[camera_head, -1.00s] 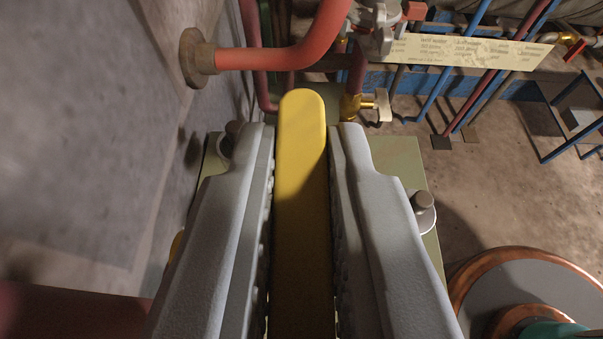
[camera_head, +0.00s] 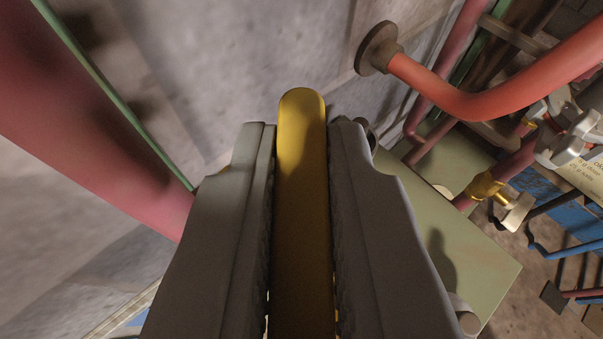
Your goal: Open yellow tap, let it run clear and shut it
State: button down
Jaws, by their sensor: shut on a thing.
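The yellow tap's lever handle (camera_head: 301,190) runs up the middle of the view, between the two grey fingers of my gripper (camera_head: 302,150). My gripper is shut on this handle, with a finger along each side. The rounded far end of the handle sticks out a little past the fingertips. The tap's body and outlet are hidden, and I see no flow of liquid.
A grey wall (camera_head: 230,60) lies ahead. A thick red pipe (camera_head: 90,120) is on the left and an orange-red bent pipe (camera_head: 470,95) at upper right. A pale green plate (camera_head: 450,240) with bolts lies right of the gripper. A brass valve (camera_head: 485,188) is beyond it.

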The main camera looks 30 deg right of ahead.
jog(key=shift+n+t+y, duration=0.5)
jog(key=shift+n+y, duration=0.7)
jog(key=shift+y, duration=0.1)
jog(key=shift+n+y, duration=0.9)
jog(key=shift+y, duration=0.2)
jog(key=c, duration=1.5)
grip_release()
jog(key=shift+o, duration=0.2)
jog(key=v, duration=1.7)
jog(key=shift+s, duration=0.25)
jog(key=shift+f, duration=0.1)
jog(key=shift+c, duration=0.2)
